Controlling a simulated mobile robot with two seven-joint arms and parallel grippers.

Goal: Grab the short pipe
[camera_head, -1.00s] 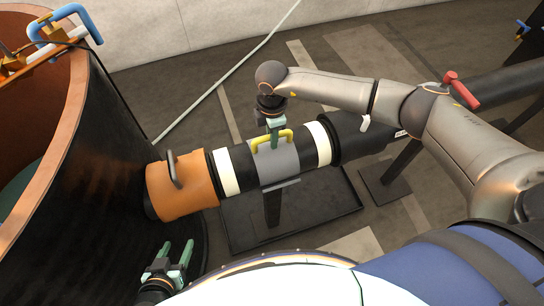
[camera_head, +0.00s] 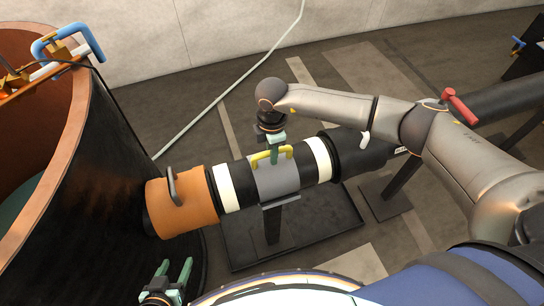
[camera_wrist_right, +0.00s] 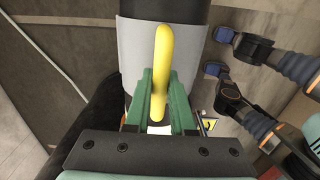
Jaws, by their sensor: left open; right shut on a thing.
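The short pipe (camera_head: 232,190) is black with two white bands and a grey sleeve (camera_head: 277,183) that carries a yellow handle (camera_head: 260,157). It lies level between an orange collar (camera_head: 183,207) and a black flanged pipe (camera_head: 350,150). My right gripper (camera_head: 276,157) comes down from above and is shut on the yellow handle. In the right wrist view its green fingers flank the handle (camera_wrist_right: 163,70). My left gripper (camera_head: 174,270) is open and empty, low in the picture, apart from the pipe.
A big black tank (camera_head: 100,180) with a copper-coloured rim stands at the left. A red lever (camera_head: 460,105) sits on the pipework at the right. A dark tray (camera_head: 320,232) lies on the floor under the short pipe. Bare floor shows behind the pipe.

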